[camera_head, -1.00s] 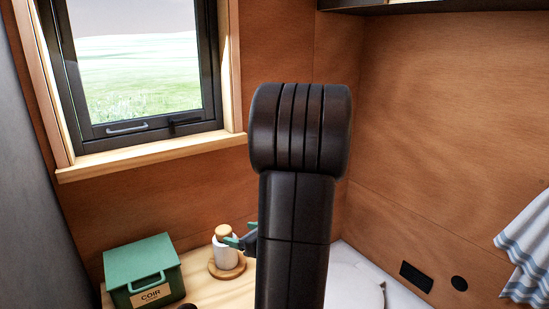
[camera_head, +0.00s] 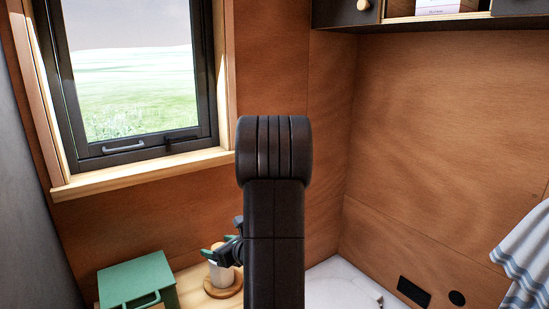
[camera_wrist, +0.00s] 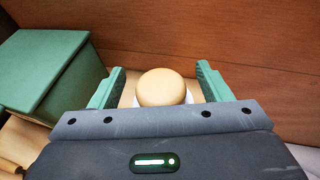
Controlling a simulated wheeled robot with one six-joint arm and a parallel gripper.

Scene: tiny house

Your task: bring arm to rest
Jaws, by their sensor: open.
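My arm stands upright in the middle of the head view and hides part of the counter. My gripper (camera_head: 222,249) shows to the left of the arm, with green fingers, close to a white jar (camera_head: 222,275) with a wooden lid. In the wrist view my gripper (camera_wrist: 160,88) is open, its two green fingers apart. The jar's round wooden lid (camera_wrist: 161,87) shows between the fingers in that view, with clear gaps on both sides. Whether the fingers are level with the jar or above it, I cannot tell.
A green box (camera_head: 138,282) with a handle stands left of the jar, close to the gripper's left side in the wrist view (camera_wrist: 45,70). The jar stands on a round wooden coaster (camera_head: 226,288). A window, a striped towel (camera_head: 527,255) and an overhead shelf (camera_head: 430,17) surround the corner.

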